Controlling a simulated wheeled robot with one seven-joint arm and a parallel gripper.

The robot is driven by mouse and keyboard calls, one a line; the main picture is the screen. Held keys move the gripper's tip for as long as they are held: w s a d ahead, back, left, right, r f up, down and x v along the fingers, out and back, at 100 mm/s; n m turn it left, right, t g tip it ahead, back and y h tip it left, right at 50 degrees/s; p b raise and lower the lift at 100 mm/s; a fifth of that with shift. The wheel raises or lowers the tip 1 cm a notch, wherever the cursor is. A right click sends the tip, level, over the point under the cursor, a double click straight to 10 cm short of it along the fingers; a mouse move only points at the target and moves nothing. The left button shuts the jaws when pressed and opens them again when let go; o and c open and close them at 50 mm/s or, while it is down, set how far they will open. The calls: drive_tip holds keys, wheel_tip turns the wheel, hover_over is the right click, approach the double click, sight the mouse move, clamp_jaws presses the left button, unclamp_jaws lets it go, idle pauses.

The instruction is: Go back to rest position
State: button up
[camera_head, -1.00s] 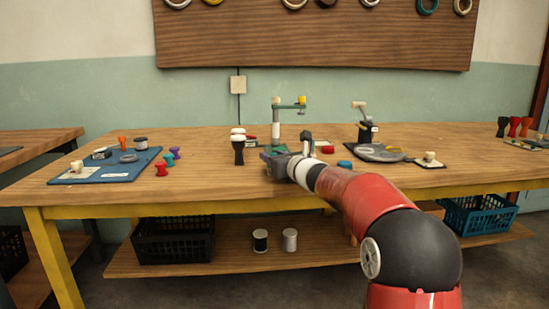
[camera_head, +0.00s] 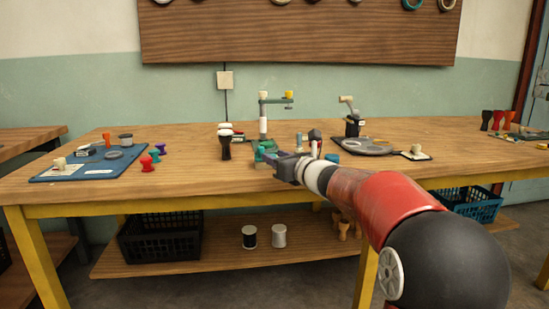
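My gripper (camera_head: 274,160) is at the end of my red, black and white arm, reaching over the front edge of the wooden workbench (camera_head: 200,178). Its dark fingers point away to the left, by the small green base of a stand (camera_head: 263,127). The fingers are small here, and I cannot tell whether they are open or shut, or whether anything is between them.
A blue mat (camera_head: 95,170) with small parts lies at the left. Red, green and purple pieces (camera_head: 148,163) stand beside it. A grey tool with a round plate (camera_head: 365,147) is at the right. Black (camera_head: 160,238) and blue (camera_head: 478,208) crates sit below. The bench front between mat and gripper is clear.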

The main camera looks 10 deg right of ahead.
drive_tip(key=s+a+f+n+g+p, duration=0.1)
drive_tip(key=s+a+f+n+g, duration=0.2)
drive_tip(key=s+n, duration=0.6)
drive_tip(key=s+a+f+n+g+p, duration=0.1)
drive_tip(key=s+a+n+g, duration=0.2)
drive_tip(key=s+a+n, duration=0.5)
drive_tip(key=s+d+f+n+g+h, duration=0.1)
drive_tip(key=s+d+f+n, duration=0.3)
drive_tip(key=s, duration=0.4)
drive_tip(key=s+d+f+n+g+h, duration=0.2)
drive_tip(key=s+d+f+n+h, duration=0.1)
drive_tip(key=s, duration=0.5)
drive_tip(key=s+d+f+n+g+h+p, duration=0.1)
drive_tip(key=s+d+f+n+h, duration=0.3)
drive_tip(key=s, duration=0.5)
drive_tip(key=d+n, duration=0.2)
drive_tip(key=shift+d+f+n, duration=0.2)
drive_tip(key=shift+f+n, duration=0.1)
drive_tip(key=shift+n, duration=0.1)
